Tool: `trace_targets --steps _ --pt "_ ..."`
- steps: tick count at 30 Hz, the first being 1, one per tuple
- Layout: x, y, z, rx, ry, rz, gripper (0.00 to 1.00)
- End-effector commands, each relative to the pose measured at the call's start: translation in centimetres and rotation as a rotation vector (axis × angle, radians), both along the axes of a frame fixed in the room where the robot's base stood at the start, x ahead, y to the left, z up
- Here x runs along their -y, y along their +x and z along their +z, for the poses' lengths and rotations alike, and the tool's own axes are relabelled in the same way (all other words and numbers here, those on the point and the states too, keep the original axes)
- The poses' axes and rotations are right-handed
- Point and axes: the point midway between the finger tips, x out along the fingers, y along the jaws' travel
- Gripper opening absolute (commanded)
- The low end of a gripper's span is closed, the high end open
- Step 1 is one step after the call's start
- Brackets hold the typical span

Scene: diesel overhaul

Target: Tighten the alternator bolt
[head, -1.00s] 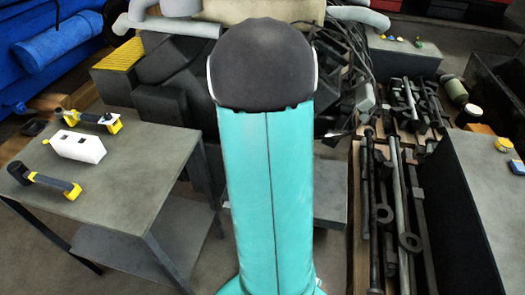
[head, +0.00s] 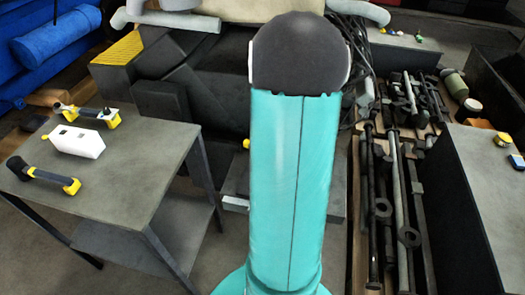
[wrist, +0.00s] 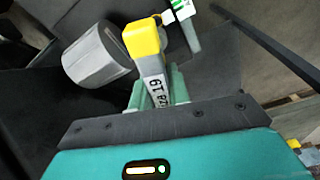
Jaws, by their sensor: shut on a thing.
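In the wrist view my gripper (wrist: 158,92) is shut on a grey, labelled tool (wrist: 154,69) with a yellow head (wrist: 143,37). The yellow head points away from the fingers, close to a grey cylinder (wrist: 97,57) on a dark body. I cannot tell whether they touch. The cylinder may be the alternator, but I cannot be sure. No bolt can be made out. In the head view my arm hides the gripper and most of the work area.
A grey table (head: 130,180) at left holds a white box (head: 74,140) and two black-and-yellow tools (head: 45,178) (head: 85,114). A dark engine-like mass (head: 190,75) lies behind my arm. A rack of rods (head: 395,190) and a bench (head: 475,190) stand at right.

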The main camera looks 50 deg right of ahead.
Motion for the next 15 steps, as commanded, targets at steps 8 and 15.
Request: trace_targets --steps 8,15 --pt "0.1 0.0 -0.6 0.000 0.001 0.377 0.00" --pt "0.0 0.0 -1.2 0.000 0.000 0.743 0.00"
